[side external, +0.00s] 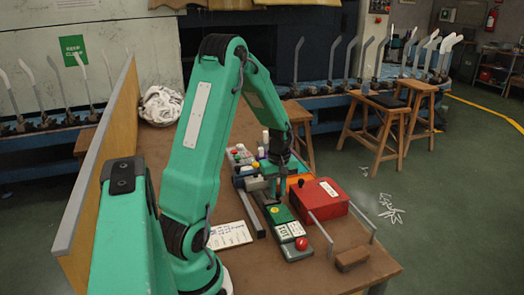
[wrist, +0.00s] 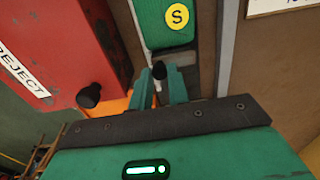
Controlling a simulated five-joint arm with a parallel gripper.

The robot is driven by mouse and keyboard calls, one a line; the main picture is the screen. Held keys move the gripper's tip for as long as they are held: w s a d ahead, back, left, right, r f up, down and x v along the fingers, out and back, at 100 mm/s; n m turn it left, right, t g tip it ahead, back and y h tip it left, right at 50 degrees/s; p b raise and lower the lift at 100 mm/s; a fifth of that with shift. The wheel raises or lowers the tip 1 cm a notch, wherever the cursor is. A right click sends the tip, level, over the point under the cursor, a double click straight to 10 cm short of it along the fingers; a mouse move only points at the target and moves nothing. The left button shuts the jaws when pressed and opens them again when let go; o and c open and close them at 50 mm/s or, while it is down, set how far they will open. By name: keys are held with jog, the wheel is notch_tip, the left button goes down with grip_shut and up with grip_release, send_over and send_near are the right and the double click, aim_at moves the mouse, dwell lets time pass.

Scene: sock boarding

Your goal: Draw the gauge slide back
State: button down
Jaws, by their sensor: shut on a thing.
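A green block (side external: 280,214), which looks like the gauge slide, sits on the bench in front of my gripper (side external: 279,193). In the wrist view the green block (wrist: 163,38) carries a yellow disc marked S and lies between grey side strips. My gripper (wrist: 160,88) is shut on a small black-topped knob (wrist: 159,71) with a pale stem, just beside the block's near end. Whether the knob joins the block is hidden by the fingers. A base plate with a printed label and a red button (side external: 301,243) lies in front of the green block.
A red REJECT box (side external: 322,198) with a black knob stands close on one side, with metal rails and a brown block (side external: 352,259) before it. A grey bar (side external: 250,214) and a paper sheet (side external: 230,235) lie opposite. Coloured parts (side external: 240,152) crowd behind.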

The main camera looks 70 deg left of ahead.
jog(key=a, duration=0.6)
jog(key=shift+a, duration=0.3)
jog(key=c, duration=1.3)
grip_release()
jog(key=shift+r, duration=0.1)
jog(key=shift+r, duration=3.9)
jog(key=shift+d, duration=0.1)
